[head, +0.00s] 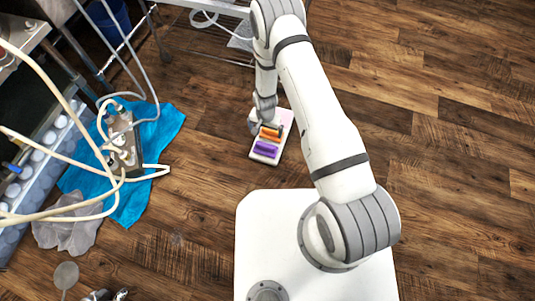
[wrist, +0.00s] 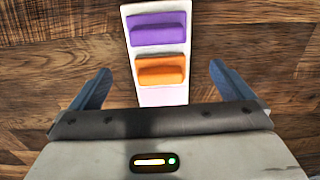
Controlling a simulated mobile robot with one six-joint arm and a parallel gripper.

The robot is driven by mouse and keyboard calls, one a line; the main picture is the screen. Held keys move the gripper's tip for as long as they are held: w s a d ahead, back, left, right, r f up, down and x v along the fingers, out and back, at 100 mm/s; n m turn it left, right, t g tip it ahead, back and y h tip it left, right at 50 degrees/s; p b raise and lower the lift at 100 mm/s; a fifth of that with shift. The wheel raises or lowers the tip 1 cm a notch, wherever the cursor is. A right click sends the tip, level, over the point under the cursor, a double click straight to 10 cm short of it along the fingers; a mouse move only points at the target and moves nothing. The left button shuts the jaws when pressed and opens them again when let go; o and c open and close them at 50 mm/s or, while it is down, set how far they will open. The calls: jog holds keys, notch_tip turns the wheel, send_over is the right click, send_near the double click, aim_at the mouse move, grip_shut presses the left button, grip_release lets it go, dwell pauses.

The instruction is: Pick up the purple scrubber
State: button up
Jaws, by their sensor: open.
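The purple scrubber (head: 265,149) lies on a pale pink-white tray (head: 285,117) on the wood floor. In the wrist view the purple scrubber (wrist: 158,28) is at the top of the tray (wrist: 162,97), farther from my gripper than the orange scrubber (wrist: 160,70). My gripper (wrist: 158,78) is open, with one blue finger on each side of the tray near the orange scrubber, and nothing is held. In the head view my gripper (head: 267,127) is over the tray by the orange scrubber (head: 271,133), partly hidden by my wrist.
A blue cloth (head: 168,122) with a metal pump-like device (head: 121,140) and pale hoses lies to the left. A grey cloth (head: 70,227) and a rack of white-capped bottles (head: 35,157) are farther left. A metal frame stands behind. The floor to the right is clear.

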jog(key=b, duration=0.1)
send_over(266, 145)
notch_tip(266, 145, down, 6)
jog(key=shift+a, duration=0.15)
notch_tip(266, 145, down, 6)
jog(key=b, duration=0.3)
jog(key=shift+s+r, duration=0.1)
jog(key=shift+r, duration=0.1)
jog(key=shift+c, duration=0.2)
jog(key=c, duration=0.9)
